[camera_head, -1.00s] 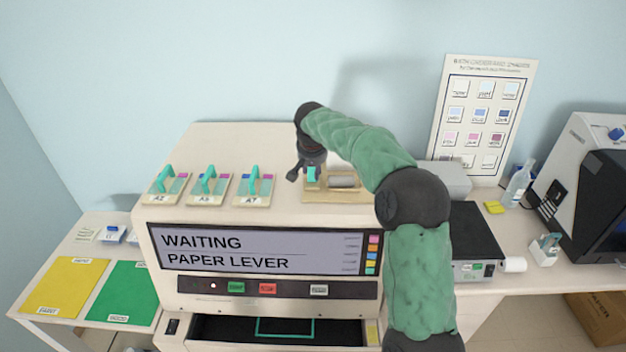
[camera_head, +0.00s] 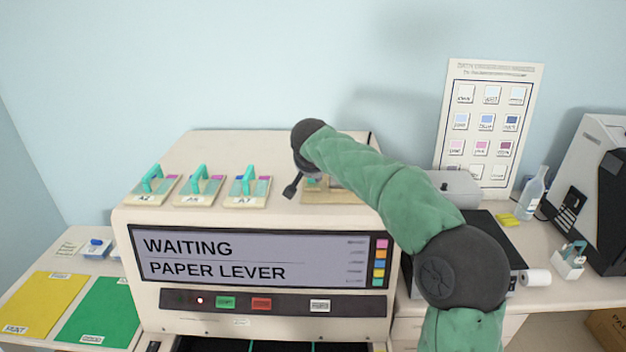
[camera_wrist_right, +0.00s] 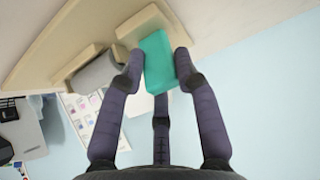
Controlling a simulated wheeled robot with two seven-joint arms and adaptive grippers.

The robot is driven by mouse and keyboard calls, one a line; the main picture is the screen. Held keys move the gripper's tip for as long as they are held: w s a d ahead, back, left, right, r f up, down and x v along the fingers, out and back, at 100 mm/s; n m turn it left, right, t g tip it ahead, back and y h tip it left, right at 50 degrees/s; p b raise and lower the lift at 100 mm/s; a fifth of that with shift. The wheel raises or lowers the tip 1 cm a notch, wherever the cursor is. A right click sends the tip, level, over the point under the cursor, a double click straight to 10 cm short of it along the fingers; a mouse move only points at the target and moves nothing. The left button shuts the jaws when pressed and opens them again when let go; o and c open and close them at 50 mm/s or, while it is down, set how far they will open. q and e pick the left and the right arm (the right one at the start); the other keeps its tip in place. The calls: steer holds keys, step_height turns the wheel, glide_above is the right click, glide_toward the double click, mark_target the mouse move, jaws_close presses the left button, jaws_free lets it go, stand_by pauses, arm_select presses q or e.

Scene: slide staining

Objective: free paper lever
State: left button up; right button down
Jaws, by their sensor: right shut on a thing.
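The paper lever is a teal block (camera_wrist_right: 158,62) on a beige wooden base (camera_wrist_right: 85,38) in the right wrist view. My right gripper (camera_wrist_right: 158,72) is shut on the teal lever, with a finger on each side. A grey paper roll (camera_wrist_right: 95,74) lies on the same base beside it. In the head view the base (camera_head: 345,197) sits on top of the machine at the right, and my right gripper (camera_head: 296,186) reaches it, largely hidden behind its own wrist. The machine's screen (camera_head: 235,257) reads "WAITING PAPER LEVER". My left gripper is not in view.
Several labelled slide holders with teal handles (camera_head: 200,186) stand on the machine's top, left of the base. Green, red and white buttons (camera_head: 261,304) lie below the screen. A yellow sheet (camera_head: 38,303) and green sheet (camera_head: 97,311) lie on the left table. A bottle (camera_head: 534,192) stands at right.

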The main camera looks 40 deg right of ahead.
steer(key=shift+d+r, duration=0.1)
steer(key=shift+r, duration=0.3)
steer(key=c, duration=1.1)
jaws_free()
steer(key=shift+c, duration=0.2)
steer(key=shift+o, duration=1.1)
steer(key=shift+w+f, duration=0.1)
steer(key=shift+f, duration=0.15)
steer(key=v, duration=1.2)
steer(key=shift+f, duration=0.1)
